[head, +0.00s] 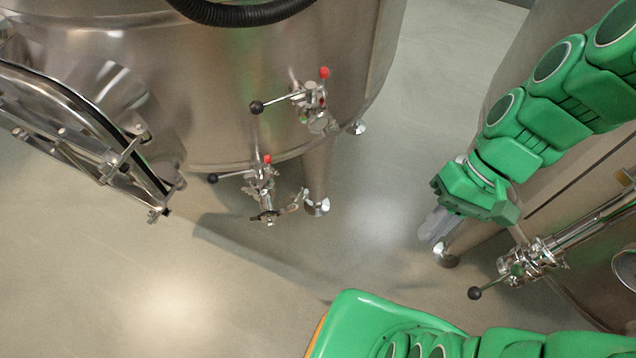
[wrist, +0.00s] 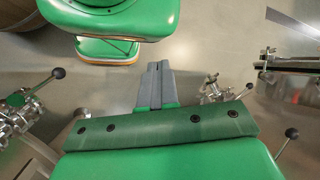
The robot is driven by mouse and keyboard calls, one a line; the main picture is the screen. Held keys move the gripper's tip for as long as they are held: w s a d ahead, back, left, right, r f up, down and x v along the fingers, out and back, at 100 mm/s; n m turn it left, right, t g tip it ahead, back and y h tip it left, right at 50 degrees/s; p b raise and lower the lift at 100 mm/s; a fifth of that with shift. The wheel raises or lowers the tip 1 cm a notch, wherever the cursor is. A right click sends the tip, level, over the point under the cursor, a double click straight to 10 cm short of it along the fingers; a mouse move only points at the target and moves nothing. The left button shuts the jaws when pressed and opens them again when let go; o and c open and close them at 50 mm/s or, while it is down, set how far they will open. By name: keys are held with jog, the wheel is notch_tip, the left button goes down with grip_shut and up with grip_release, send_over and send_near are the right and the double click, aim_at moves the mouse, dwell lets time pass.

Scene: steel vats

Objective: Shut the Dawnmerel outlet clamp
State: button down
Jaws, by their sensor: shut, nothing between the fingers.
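No name label is readable, so I cannot tell which vat is Dawnmerel. The left steel vat (head: 225,110) has a lower outlet valve (head: 264,190) with a small clamp-like fitting at its end. It shows small in the wrist view (wrist: 212,90); whether its clamp is open or shut is unclear. A second valve (head: 310,98) sits higher on the same vat. Another outlet valve (head: 522,262) is on the right vat, and a similar valve shows at left in the wrist view (wrist: 22,115). My gripper (head: 432,230) is shut and empty, apart from all valves; its fingers show in the wrist view (wrist: 155,68).
An open hatch door (head: 85,130) with metal fittings juts out at left. A black hose (head: 240,12) crosses the top. Vat feet (head: 317,206) stand on the floor. The floor (head: 370,240) between the vats is clear. Black-knobbed valve handles stick out.

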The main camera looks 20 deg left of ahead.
jog(key=w+a+f+n+g+y, duration=0.1)
jog(key=w+a+f+g+y, duration=0.2)
jog(key=a+f+y, duration=0.3)
jog(key=w+a+f+n+g+y, duration=0.1)
jog(key=w+a+f+g+y, duration=0.25)
jog(key=a+f, duration=0.4)
jog(key=shift+w+f+m+t+y, duration=1.7)
jog(key=shift+f+m+t+y, duration=3.5)
jog(key=shift+f+t, duration=3.35)
jog(key=a+r+m+h, duration=0.1)
jog(key=a+r, duration=0.3)
jog(key=a, duration=0.7)
jog(key=shift+s+a+r+m+h, duration=0.25)
jog(key=shift+a+m+h, duration=0.05)
jog(key=shift+a+h, duration=0.1)
jog(key=shift+a+r, duration=0.1)
jog(key=shift+r, duration=0.05)
